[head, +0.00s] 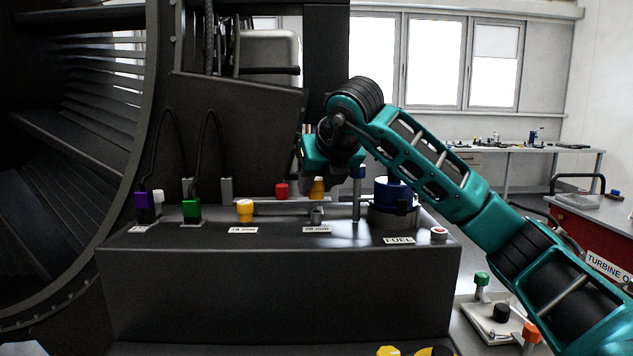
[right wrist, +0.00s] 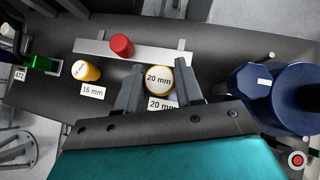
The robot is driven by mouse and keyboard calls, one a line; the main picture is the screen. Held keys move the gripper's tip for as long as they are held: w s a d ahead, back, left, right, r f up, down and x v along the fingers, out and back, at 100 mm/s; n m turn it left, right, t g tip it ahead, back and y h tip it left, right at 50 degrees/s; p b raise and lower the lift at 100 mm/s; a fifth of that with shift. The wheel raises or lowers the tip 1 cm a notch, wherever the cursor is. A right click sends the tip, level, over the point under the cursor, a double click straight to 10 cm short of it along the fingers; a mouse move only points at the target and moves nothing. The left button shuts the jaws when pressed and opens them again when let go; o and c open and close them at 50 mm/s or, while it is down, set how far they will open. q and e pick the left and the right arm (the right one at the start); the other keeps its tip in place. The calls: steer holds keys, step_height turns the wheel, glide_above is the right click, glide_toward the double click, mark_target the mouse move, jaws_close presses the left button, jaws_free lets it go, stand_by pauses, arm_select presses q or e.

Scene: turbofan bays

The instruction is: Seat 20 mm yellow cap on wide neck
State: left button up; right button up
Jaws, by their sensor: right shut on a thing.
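The yellow cap (right wrist: 159,80), marked 20 mm on top, is between the two fingers of my right gripper (right wrist: 160,88) in the right wrist view. In the head view my right gripper (head: 317,178) points down, shut on this cap (head: 317,190). A short grey neck (head: 317,215) stands on the dark bench behind a 20 mm label (head: 317,230). The cap shows above the neck with a gap between them. The neck is hidden in the right wrist view. My left gripper is not in view.
A red cap (head: 282,190) sits on the grey rail, and a yellow cap (head: 244,207) stands at the 16 mm label (head: 243,230). A blue canister (head: 393,192) stands close on the right. Purple (head: 143,200) and green (head: 190,208) plugs are on the left.

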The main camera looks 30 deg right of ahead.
steer(key=shift+r+p, duration=0.35)
steer(key=shift+r, duration=0.2)
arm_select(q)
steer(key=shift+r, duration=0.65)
arm_select(e)
steer(key=shift+r, duration=0.9)
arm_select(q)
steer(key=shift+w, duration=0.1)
